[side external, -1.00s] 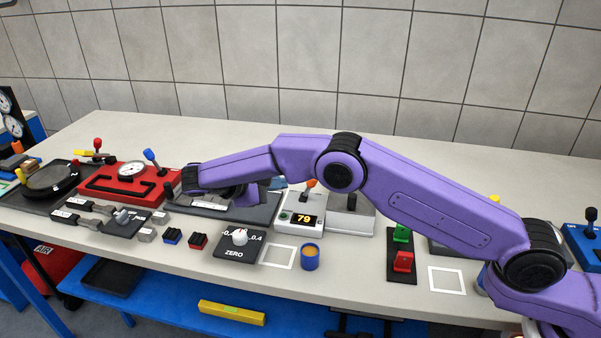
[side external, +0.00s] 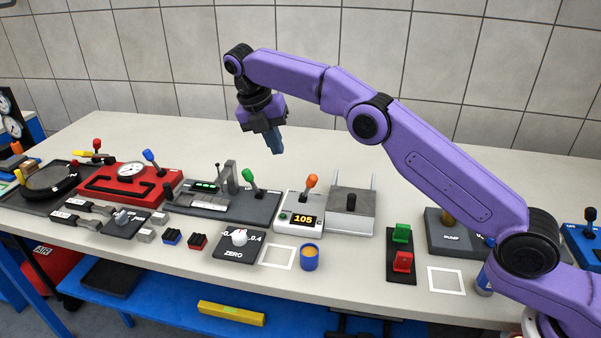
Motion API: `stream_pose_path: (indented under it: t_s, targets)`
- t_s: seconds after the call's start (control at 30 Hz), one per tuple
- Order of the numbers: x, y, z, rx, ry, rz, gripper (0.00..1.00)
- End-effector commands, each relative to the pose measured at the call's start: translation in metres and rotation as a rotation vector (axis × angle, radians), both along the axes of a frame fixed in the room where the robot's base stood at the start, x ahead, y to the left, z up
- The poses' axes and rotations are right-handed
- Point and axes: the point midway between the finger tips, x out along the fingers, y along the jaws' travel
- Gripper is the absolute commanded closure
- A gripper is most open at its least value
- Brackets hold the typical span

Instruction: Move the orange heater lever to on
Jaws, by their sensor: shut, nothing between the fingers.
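The orange heater lever (side external: 311,183) stands up from a white heater box (side external: 288,226) near the middle of the bench. The box's display reads 105. The lever leans slightly; its on and off marks are too small to read. My gripper (side external: 277,151) is above the bench, up and to the left of the lever, pointing down and apart from everything. Its fingers are together with nothing between them.
A green-knobbed lever (side external: 248,177) on a dark plate stands just left of the heater. A grey block with upright rods (side external: 350,210) stands just right. The bench behind is clear.

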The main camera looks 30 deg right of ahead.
Motion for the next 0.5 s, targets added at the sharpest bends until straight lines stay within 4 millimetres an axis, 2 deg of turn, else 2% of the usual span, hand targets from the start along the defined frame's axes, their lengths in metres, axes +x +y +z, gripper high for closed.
stream_pose_path:
  t_s: [0.2,0.5]
  targets:
    - [0.0041,-0.002,0.0108,0.071,0.036,0.16,1.0]
    - [0.0045,-0.0042,0.0025,0.075,0.041,0.177,1.0]
